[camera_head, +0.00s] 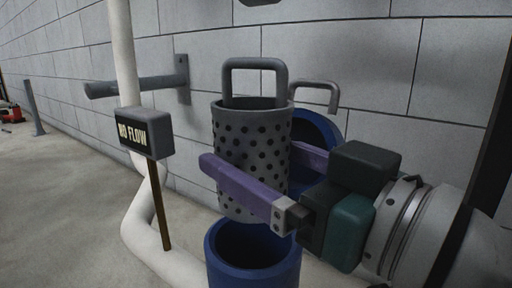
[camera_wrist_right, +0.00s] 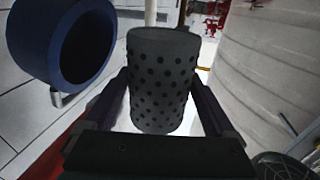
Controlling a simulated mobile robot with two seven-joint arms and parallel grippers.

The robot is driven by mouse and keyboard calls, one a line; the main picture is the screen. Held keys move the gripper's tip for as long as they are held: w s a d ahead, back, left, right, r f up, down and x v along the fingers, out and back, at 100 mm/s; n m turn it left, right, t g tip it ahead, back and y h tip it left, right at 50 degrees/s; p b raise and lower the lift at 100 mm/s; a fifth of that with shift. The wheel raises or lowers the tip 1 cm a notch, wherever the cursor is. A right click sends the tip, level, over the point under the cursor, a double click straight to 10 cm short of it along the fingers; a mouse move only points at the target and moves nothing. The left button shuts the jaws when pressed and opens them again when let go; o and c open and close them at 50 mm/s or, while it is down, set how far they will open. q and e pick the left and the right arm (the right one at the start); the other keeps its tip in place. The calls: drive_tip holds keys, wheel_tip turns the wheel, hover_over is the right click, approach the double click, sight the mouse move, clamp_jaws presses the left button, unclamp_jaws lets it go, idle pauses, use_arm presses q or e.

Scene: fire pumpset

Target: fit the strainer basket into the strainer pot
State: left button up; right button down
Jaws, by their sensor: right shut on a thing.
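The strainer basket (camera_head: 248,143) is a grey perforated cylinder with a bail handle on top. My right gripper (camera_head: 254,170) is shut on its sides, with one purple finger across the front and the other behind. The basket is upright in the head view, above the blue strainer pot (camera_head: 254,250). Its bottom overlaps the pot's far rim in the picture; I cannot tell whether it touches. The pot's opening looks empty at the front. In the right wrist view the basket (camera_wrist_right: 161,80) sits between both fingers. My left gripper is not in view.
A second blue ring-shaped part (camera_head: 318,130) with a grey handle (camera_head: 318,86) is behind the basket near the wall. A "NO FLOW" sign box (camera_head: 146,133) on a brown post and a white pipe (camera_head: 122,60) stand left. A wall bracket (camera_head: 140,86) juts out behind.

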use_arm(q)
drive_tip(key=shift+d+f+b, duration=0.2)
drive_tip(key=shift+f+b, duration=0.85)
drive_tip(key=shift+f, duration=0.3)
use_arm(e)
drive_tip(key=shift+f, duration=1.75)
use_arm(q)
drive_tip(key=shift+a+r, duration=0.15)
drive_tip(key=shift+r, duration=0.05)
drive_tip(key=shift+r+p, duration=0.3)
drive_tip(key=shift+p, duration=0.25)
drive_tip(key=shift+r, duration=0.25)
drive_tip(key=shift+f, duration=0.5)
use_arm(e)
drive_tip(key=shift+f, duration=0.55)
use_arm(q)
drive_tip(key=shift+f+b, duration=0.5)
drive_tip(key=shift+b, duration=0.3)
use_arm(e)
drive_tip(key=shift+f, duration=0.75)
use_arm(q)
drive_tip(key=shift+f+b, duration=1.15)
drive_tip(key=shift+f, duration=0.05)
use_arm(e)
drive_tip(key=shift+f, duration=1.55)
unclamp_jaws()
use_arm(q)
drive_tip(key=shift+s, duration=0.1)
use_arm(e)
drive_tip(key=shift+f, duration=0.15)
